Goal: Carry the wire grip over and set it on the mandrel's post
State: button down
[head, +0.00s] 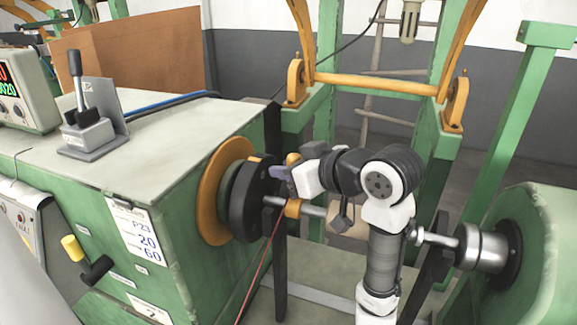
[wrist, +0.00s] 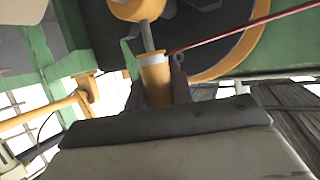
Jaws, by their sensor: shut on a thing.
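My gripper (wrist: 160,82) is shut on the wire grip, an orange cylinder with a pale rim (wrist: 154,78), above the shaft. In the head view the orange grip (head: 292,158) shows partly behind my gripper (head: 281,175). The mandrel's orange collar (head: 292,208) sits on the horizontal shaft below; in the wrist view the collar (wrist: 138,8) is at the top edge. The mandrel's thin grey post (wrist: 147,38) runs from the collar to the grip's rim. Whether the post is inside the grip or only lined up with it, I cannot tell. A red wire (wrist: 230,34) runs to the rim.
The dark faceplate with orange disc (head: 211,192) stands close left of my gripper, on the green machine. The tailstock chuck (head: 482,247) is at the right. My arm crosses in front of the shaft. A yellow crossbar (head: 375,84) lies behind.

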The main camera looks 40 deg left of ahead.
jog(key=shift+f+b, duration=0.7)
jog(key=shift+f, duration=0.5)
dwell(0.4)
jog(key=c, duration=1.1)
grip_release()
jog(key=shift+d+r+p, duration=0.3)
jog(key=shift+d+p, duration=0.05)
jog(key=shift+d, duration=0.1)
jog(key=p+v, duration=0.6)
jog(key=v, duration=0.6)
jog(key=shift+s+d, duration=0.1)
jog(key=shift+d, duration=0.3)
